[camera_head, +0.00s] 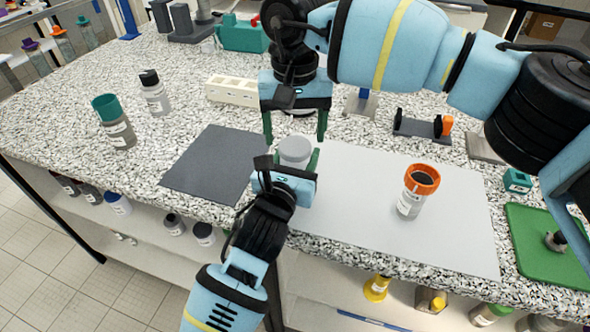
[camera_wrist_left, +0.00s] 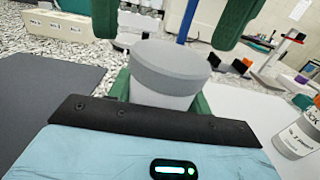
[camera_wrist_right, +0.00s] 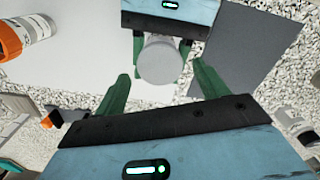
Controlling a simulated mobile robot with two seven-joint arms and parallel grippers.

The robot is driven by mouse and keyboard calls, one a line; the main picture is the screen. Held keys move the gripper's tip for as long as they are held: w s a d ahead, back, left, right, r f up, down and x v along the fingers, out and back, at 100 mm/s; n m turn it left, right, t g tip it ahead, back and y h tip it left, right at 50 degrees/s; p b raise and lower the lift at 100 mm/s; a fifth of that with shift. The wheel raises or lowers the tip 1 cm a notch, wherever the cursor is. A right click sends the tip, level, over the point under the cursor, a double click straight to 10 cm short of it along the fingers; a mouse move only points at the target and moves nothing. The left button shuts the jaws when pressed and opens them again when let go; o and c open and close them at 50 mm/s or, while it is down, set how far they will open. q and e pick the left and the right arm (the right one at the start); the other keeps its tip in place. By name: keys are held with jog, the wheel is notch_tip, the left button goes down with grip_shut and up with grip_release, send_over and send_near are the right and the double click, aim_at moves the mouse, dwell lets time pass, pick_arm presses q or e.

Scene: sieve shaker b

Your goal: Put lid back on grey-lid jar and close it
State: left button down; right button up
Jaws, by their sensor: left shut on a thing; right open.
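The grey-lid jar has a pale body (camera_wrist_left: 165,98) with its grey lid (camera_wrist_left: 168,62) sitting on top; the lid also shows in the head view (camera_head: 296,148). From here I cannot tell whether it is screwed tight. My left gripper (camera_head: 294,165) is shut on the jar body and holds it upright over the table. My right gripper (camera_head: 295,137) points down from above, open and empty. In the right wrist view the round lid (camera_wrist_right: 160,61) lies beyond and between its fingers, apart from them.
An orange-rimmed jar (camera_head: 409,205) stands on the light mat (camera_head: 450,235) to the right. A dark mat (camera_head: 208,168) is left of my left gripper. A teal-lid jar (camera_head: 118,130) and black-capped bottle (camera_head: 155,98) stand farther left.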

aim_at(295, 145)
jog(key=shift+f, duration=1.5)
jog(key=c, duration=1)
jog(key=m, duration=0.6)
jog(key=shift+m, duration=0.3)
jog(key=m, duration=0.6)
jog(key=shift+m, duration=0.3)
jog(key=o, duration=1.1)
jog(key=shift+r, duration=0.1)
